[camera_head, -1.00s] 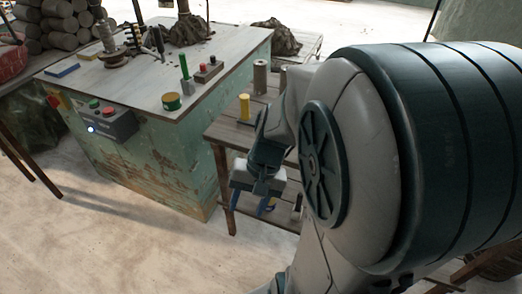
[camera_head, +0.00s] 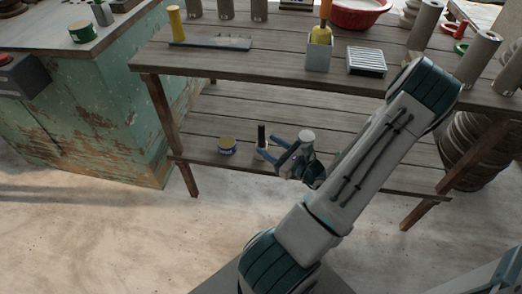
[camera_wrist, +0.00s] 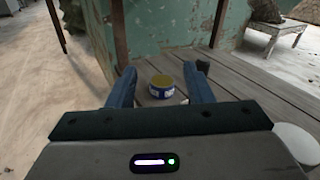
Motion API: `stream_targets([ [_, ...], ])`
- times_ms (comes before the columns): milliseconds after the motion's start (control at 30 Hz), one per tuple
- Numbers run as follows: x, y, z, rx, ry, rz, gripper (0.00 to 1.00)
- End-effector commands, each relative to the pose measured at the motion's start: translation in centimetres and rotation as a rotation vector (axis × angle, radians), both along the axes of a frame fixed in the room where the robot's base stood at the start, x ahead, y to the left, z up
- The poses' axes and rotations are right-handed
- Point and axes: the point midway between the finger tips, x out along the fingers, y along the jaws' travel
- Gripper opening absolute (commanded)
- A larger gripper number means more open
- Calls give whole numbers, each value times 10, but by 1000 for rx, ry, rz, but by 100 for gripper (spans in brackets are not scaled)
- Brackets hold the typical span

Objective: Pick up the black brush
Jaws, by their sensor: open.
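A black upright handle (camera_head: 262,134), which looks like the black brush, stands on the lower wooden shelf. Its base is pale and partly hidden by my gripper. My gripper (camera_head: 265,147) is open, low over that shelf, with its blue fingers close around or beside the handle; I cannot tell if they touch it. In the wrist view my open fingers (camera_wrist: 163,78) reach forward, and I cannot make out the brush clearly there.
The upper tabletop (camera_head: 280,62) overhangs the lower shelf (camera_head: 345,160). It carries a grey pot (camera_head: 318,52) with an orange-handled tool, a slatted dish (camera_head: 366,61) and several grey cylinders. A table leg (camera_head: 170,130) stands left. A green cabinet (camera_head: 85,120) is further left.

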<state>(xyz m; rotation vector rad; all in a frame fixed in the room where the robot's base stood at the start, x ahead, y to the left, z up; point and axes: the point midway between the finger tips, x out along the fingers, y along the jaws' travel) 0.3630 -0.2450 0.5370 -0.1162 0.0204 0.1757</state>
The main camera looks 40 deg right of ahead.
Motion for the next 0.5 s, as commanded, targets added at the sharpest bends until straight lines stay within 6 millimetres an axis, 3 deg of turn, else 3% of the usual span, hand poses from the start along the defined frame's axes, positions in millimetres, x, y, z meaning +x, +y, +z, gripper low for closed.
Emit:
stream_targets([
  [33, -7, -14, -22, 40, -10, -78, 46],
  [100, -14, -29, -34, 74, -17, -157, 46],
  [267, -20, -45, -48, 114, -26, -247, 46],
  [367, -9, -47, -49, 117, -28, -256, 46],
  [500, 19, -49, -49, 115, -28, -253, 46],
])
